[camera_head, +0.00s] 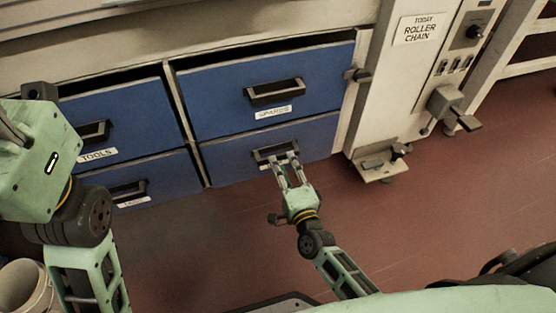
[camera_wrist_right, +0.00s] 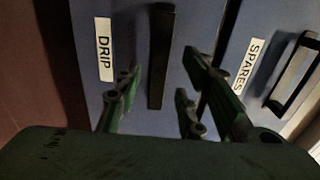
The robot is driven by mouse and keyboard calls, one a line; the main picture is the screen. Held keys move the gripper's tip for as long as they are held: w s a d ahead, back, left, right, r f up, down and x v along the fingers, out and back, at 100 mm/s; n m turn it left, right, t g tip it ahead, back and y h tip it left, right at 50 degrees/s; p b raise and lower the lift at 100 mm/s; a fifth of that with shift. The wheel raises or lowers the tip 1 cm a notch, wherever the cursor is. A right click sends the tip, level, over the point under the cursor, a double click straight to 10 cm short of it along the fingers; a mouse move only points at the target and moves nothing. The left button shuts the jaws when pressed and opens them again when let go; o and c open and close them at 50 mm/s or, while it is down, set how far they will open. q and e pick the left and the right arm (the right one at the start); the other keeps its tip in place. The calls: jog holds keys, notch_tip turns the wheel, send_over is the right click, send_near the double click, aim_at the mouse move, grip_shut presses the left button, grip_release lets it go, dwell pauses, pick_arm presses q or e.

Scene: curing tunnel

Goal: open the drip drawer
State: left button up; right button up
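The drip drawer (camera_head: 227,158) is the blue lower right drawer front in the head view. It looks flush with the cabinet. Its dark bar handle (camera_head: 274,150) shows upright in the right wrist view (camera_wrist_right: 161,56), beside the white DRIP label (camera_wrist_right: 104,49). My right gripper (camera_head: 287,161) is at this handle, with its fingers apart. In the wrist view the fingers (camera_wrist_right: 157,88) stand on either side of the handle; I cannot tell whether they touch it. The body of my left gripper (camera_head: 30,160) is at the left edge; its fingertips are not clearly visible.
The spares drawer (camera_head: 220,98) is directly above, and the tools drawer (camera_head: 118,112) is to its left. A white machine post with a latch (camera_head: 357,75) and a foot bracket (camera_head: 380,165) stands right of the drawers. The red-brown floor (camera_head: 420,215) in front is clear.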

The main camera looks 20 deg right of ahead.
aim_at(279, 158)
jog(key=shift+w+a+b, duration=0.1)
jog(key=shift+w+b, duration=0.55)
jog(key=shift+w, duration=1.5)
jog(key=shift+c, duration=0.5)
grip_shut()
